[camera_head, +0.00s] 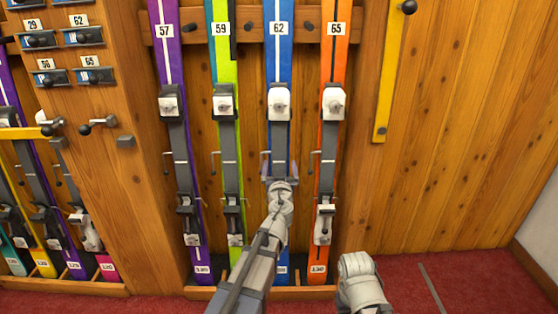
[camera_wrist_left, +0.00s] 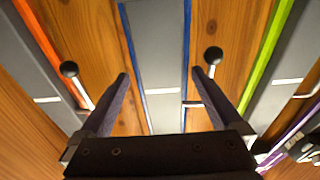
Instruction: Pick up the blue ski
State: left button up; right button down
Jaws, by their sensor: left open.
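The blue ski (camera_head: 280,60) stands upright in the wall rack under the label 62, between the green and orange skis. Its white binding (camera_head: 279,103) is at mid-height. My left gripper (camera_head: 279,160) is open in front of the ski, below that binding, and its arm hides part of the lower ski. In the left wrist view the fingers of my left gripper (camera_wrist_left: 160,78) lie on either side of the blue-edged grey part of the blue ski (camera_wrist_left: 156,50). I cannot tell whether they touch it. My right gripper is not visible; only part of that arm shows.
The green ski (camera_head: 222,60) and orange ski (camera_head: 333,75) stand close on either side, and a purple ski (camera_head: 168,50) is further left. Small rods with dark knobs (camera_wrist_left: 212,55) stick out beside the skis. Wooden panel (camera_head: 460,140) at right is mostly bare.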

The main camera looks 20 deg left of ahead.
pick_arm(q)
jog(key=x, duration=0.4)
jog(key=shift+w+a, duration=0.15)
jog(key=shift+w, duration=0.15)
jog(key=shift+c, duration=0.4)
grip_shut()
